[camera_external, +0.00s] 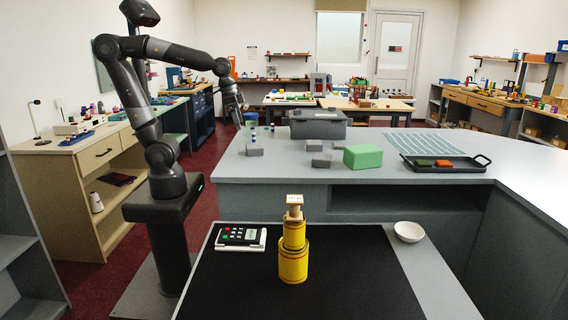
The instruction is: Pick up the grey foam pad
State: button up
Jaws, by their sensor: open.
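Several small grey blocks lie on the grey counter (400,185); which one is the grey foam pad I cannot tell for sure. One grey block (254,150) lies at the left near the counter's edge. Two more, a grey block (314,145) and a flat grey block (321,160), lie further right, beside a green block (363,157). My gripper (242,110) is raised above the counter's left back part, small in view and apart from the blocks. It is open, and I see nothing held in it.
A dark grey lidded box (318,131) stands behind the blocks. Small blue and green pieces (252,125) stand near the gripper. A black tray (470,167) with green and orange pieces is at the right, with a striped sheet (425,144) behind it.

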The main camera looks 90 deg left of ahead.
jog(key=w+a+f+n+g, duration=0.1)
jog(key=w+a+f+g, duration=0.2)
jog(key=w+a, duration=0.35)
send_over(254, 146)
jog(key=f, duration=0.5)
jog(key=shift+w+a+f, duration=0.15)
jog(key=shift+w+f, duration=0.05)
jog(key=shift+w, duration=0.15)
jog(key=shift+s+a+f, duration=0.1)
jog(key=shift+s+f, duration=0.05)
jog(key=shift+f, duration=1.25)
jog(key=shift+s+f, duration=0.15)
jog(key=shift+f, duration=1.2)
jog(key=shift+c, duration=0.2)
jog(key=c, duration=1)
jog(key=shift+r, duration=0.15)
